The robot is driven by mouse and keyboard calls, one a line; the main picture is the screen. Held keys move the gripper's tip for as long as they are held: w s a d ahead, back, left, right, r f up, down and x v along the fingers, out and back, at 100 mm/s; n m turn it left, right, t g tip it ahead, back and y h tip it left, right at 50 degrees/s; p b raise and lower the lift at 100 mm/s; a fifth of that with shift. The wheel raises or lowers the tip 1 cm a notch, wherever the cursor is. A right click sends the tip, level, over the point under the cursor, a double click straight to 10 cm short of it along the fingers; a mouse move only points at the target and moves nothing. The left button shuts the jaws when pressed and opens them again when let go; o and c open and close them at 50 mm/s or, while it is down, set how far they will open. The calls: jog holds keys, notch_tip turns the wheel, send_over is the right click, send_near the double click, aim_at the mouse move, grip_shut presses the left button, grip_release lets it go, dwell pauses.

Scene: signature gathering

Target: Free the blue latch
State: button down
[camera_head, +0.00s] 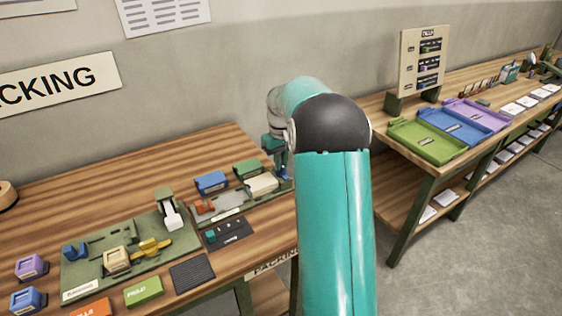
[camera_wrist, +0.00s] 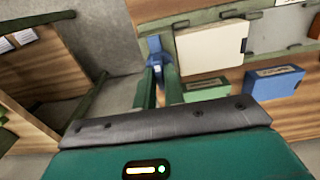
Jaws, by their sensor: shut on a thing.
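The blue latch (camera_wrist: 155,50) shows in the wrist view between the fingertips of my gripper (camera_wrist: 158,72), beside the cream block's end of the green fixture. In the head view a small blue part, the latch (camera_head: 284,172), shows just under my gripper (camera_head: 277,158) at the fixture's right end. My gripper is shut on the latch. The cream block (camera_head: 262,184) lies on the fixture (camera_head: 232,211); it also shows in the wrist view (camera_wrist: 210,48). The fingers hide part of the latch, so I cannot tell its exact setting.
A blue box (camera_head: 211,183) and a green box (camera_head: 247,169) stand behind the fixture. A green board (camera_head: 85,275) with several parts lies left. Green, blue and purple trays (camera_head: 427,142) are on the right table. A floor gap separates the tables.

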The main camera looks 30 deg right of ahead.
jog(key=shift+r, duration=0.1)
dwell(0.3)
jog(key=c, duration=1.5)
grip_release()
notch_tip(320, 180, up, 14)
jog(key=shift+f, duration=0.15)
